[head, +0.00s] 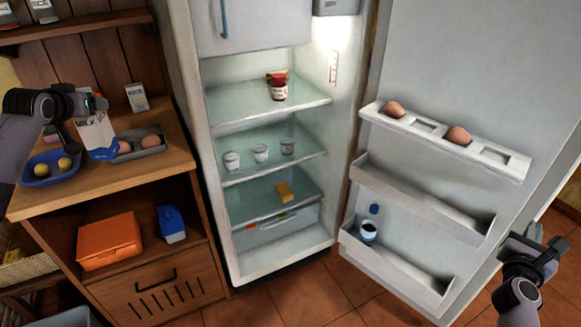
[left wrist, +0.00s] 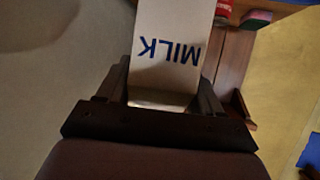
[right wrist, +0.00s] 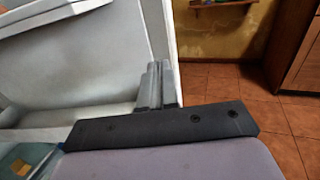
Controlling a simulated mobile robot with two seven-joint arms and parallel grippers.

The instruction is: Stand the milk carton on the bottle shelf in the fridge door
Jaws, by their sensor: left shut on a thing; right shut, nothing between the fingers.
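The milk carton (head: 97,136) is white with a blue base and stands out above the wooden counter at the left. My left gripper (head: 75,122) is shut on it; the left wrist view shows the carton (left wrist: 170,50) with its MILK lettering between the fingers. I cannot tell whether its base touches the counter. The fridge door is open at the right. My right gripper (head: 537,248) is shut and empty beside the door's right edge.
A blue bowl (head: 40,178) with yellow fruits and a grey tray (head: 152,151) lie on the counter by the carton. Eggs sit in the door's top rack (head: 480,153). The middle door shelf (head: 405,196) looks empty. Fridge shelves hold several cups. Tiled floor lies open in front.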

